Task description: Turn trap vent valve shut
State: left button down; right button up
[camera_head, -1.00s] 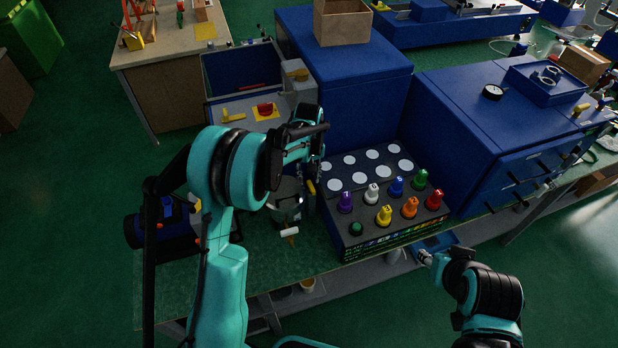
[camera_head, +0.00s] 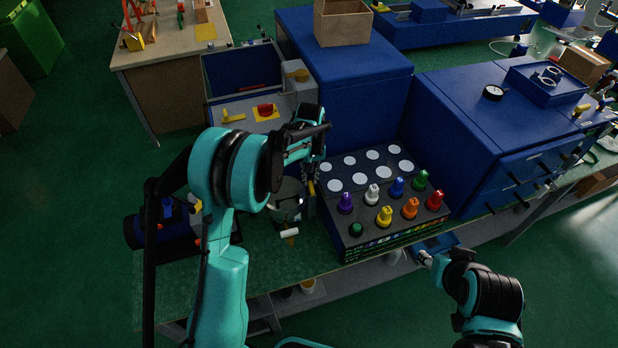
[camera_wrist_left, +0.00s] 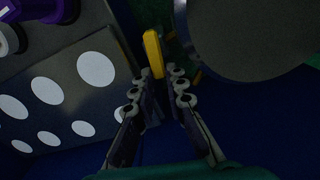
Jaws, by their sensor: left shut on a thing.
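The yellow valve handle (camera_wrist_left: 153,48) stands between the fingertips of my left gripper (camera_wrist_left: 162,72) in the left wrist view. The gripper is shut on it. In the head view the yellow handle (camera_head: 311,188) is a small upright piece beside a grey metal pot (camera_head: 288,203), which looks like the trap. My left gripper (camera_head: 311,176) is just above it, partly hidden by its own wrist. The pot's round top (camera_wrist_left: 250,35) fills the upper right of the wrist view. My right gripper (camera_head: 425,258) is at the front right, away from the valve; its fingers are too small to read.
Right of the pot is a black stand (camera_head: 352,228) with several coloured knobs and white discs. Behind stands a large blue cabinet (camera_head: 350,85). A panel with a yellow lever (camera_head: 233,117) and a red knob (camera_head: 265,109) is behind the left wrist. A blue machine (camera_head: 158,228) sits left.

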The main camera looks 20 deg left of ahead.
pick_arm(q)
jog(key=shift+s+d+m+b, duration=0.2)
jog(key=shift+d+m, duration=0.3)
jog(key=shift+m, duration=2.2)
jog(key=shift+s+d+m+b, duration=0.1)
jog(key=shift+d+m+b, duration=0.3)
jog(key=shift+m, duration=2.3)
jog(key=shift+s+d+m+b, duration=0.15)
jog(key=shift+d+m, duration=0.45)
jog(key=shift+m, duration=2.1)
jog(key=c, duration=1.5)
grip_release()
jog(key=shift+c, duration=0.2)
notch_tip(320, 180, up, 12)
